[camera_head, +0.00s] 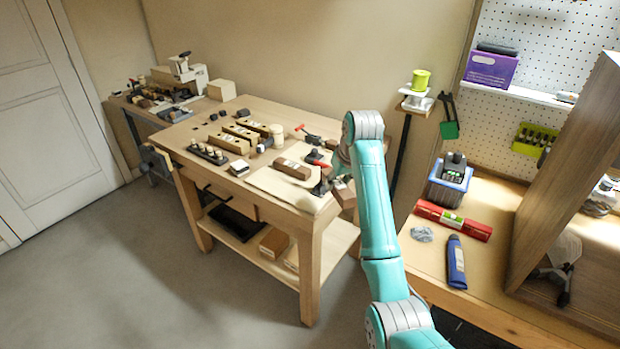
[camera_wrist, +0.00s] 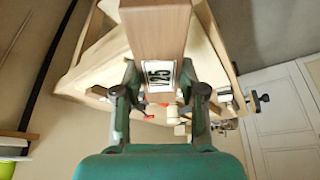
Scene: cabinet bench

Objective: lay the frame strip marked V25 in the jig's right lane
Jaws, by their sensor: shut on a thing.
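My gripper (camera_wrist: 159,88) is shut on a brown wooden frame strip (camera_wrist: 156,28), with one finger on each side. Its white label reads 25, with the first character hard to make out. In the head view the held strip (camera_head: 344,195) is at the bench's right front corner, beyond the edge of a pale board (camera_head: 272,184) that looks like the jig. Another labelled wooden strip (camera_head: 292,168) lies on that board. Red-handled clamps (camera_head: 317,161) stand near it. My arm partly hides the area, and I cannot make out the right lane.
Several wooden blocks (camera_head: 236,143), a dark rack (camera_head: 207,153) and small pots fill the bench's left and middle. A side bench (camera_head: 475,205) on the right holds a red tube (camera_head: 452,220) and a blue bottle (camera_head: 456,262). Open floor lies in front.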

